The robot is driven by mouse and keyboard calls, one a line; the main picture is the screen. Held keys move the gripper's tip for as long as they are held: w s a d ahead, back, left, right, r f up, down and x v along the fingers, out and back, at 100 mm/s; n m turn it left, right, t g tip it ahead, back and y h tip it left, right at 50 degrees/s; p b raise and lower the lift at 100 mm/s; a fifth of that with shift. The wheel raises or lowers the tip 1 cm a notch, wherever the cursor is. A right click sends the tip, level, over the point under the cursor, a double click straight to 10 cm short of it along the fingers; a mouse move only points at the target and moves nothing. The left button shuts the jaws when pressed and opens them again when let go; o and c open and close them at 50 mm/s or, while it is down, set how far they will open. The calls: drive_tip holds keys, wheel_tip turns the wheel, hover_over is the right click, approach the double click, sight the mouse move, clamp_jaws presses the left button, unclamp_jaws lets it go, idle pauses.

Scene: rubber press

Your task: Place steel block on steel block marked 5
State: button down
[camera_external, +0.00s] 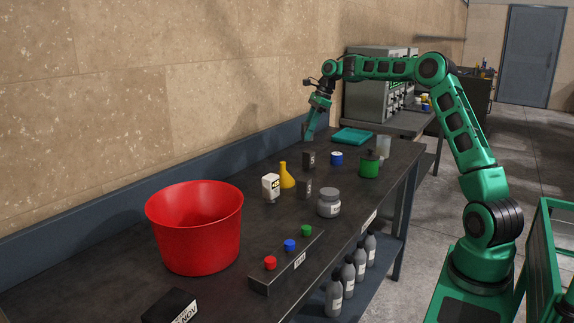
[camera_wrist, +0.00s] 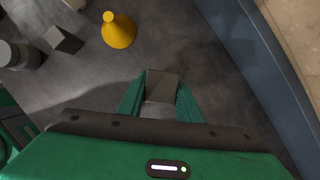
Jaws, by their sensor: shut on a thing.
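My gripper (camera_external: 309,136) is low over the far part of the bench, near the wall. In the wrist view its fingers (camera_wrist: 161,97) are shut on a grey steel block (camera_wrist: 163,84), which in the external view is a small dark shape mostly hidden by the fingers. A dark block (camera_external: 309,159) with a white mark that looks like a 5 stands on the bench, in front and apart from my gripper. A second dark block (camera_external: 304,188) stands nearer the camera; its mark is too small to read. One standing block (camera_wrist: 62,40) shows at the wrist view's upper left.
A red bucket (camera_external: 196,227) and button box (camera_external: 288,262) are nearer.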

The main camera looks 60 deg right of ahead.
drive_tip(key=shift+w+d+f, duration=0.15)
drive_tip(key=shift+d+f, duration=0.2)
drive_tip(key=shift+d, duration=0.2)
drive_tip(key=shift+w+d+f, duration=0.15)
drive_tip(key=shift+d+f, duration=0.15)
drive_tip(key=shift+d, duration=0.2)
drive_tip(key=shift+f, duration=1.9)
drive_tip(key=c, duration=1.3)
unclamp_jaws()
drive_tip(key=shift+f, duration=0.15)
